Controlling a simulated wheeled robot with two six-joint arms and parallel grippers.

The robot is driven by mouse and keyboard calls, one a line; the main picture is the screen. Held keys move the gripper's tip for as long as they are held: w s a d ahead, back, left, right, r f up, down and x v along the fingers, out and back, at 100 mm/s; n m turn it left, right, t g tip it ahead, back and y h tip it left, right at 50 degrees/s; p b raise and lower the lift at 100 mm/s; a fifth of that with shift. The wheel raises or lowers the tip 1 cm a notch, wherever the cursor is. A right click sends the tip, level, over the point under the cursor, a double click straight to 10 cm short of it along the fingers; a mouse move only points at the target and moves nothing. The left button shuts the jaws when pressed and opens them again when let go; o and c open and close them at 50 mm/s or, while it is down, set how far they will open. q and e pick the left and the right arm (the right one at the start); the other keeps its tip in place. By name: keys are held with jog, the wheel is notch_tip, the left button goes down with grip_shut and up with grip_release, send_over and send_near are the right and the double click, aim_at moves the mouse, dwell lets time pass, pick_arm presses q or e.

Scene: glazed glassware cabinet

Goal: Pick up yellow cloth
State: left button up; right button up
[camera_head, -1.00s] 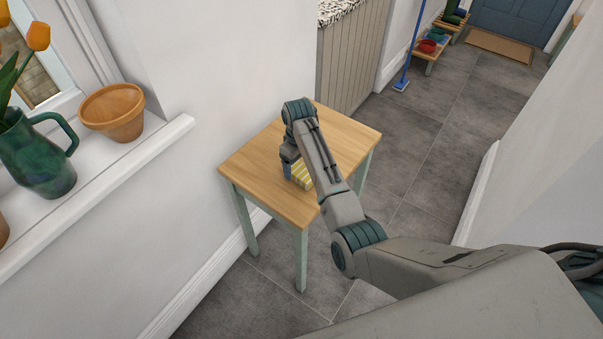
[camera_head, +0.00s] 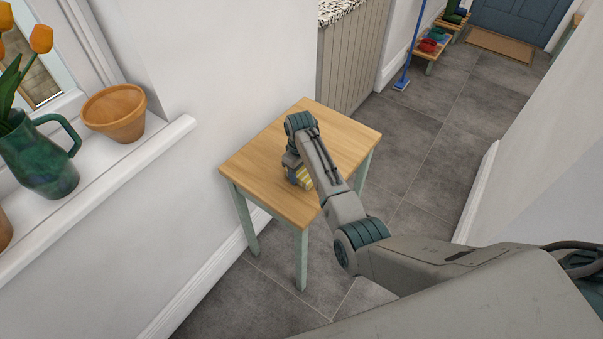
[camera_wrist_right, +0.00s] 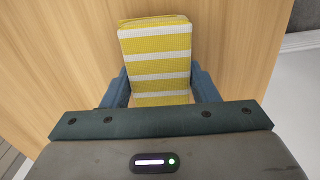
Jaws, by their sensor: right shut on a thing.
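The yellow cloth with white stripes (camera_wrist_right: 155,45) is a folded block in the right wrist view, over the wooden table top. I cannot tell whether the cloth touches the table. My left gripper is not in view.
The small wooden table (camera_head: 345,125) is otherwise bare, against the white wall. A windowsill (camera_head: 120,165) at left bears a terracotta pot (camera_head: 115,113) and a green jug (camera_head: 42,160). Grey floor tiles lie open to the right. A blue-handled mop (camera_head: 402,82) stands farther back.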

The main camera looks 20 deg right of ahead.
jog(key=shift+r, duration=0.15)
jog(key=shift+r, duration=0.3)
notch_tip(320, 180, up, 2)
jog(key=shift+r+b, duration=0.15)
jog(key=shift+b, duration=0.35)
jog(key=s+r+b, duration=0.1)
jog(key=s, duration=1.5)
jog(key=shift+d+r+b, duration=0.3)
jog(key=shift+d+r, duration=0.05)
jog(key=shift+r, duration=0.05)
jog(key=o, duration=0.4)
jog(key=shift+c, duration=1.1)
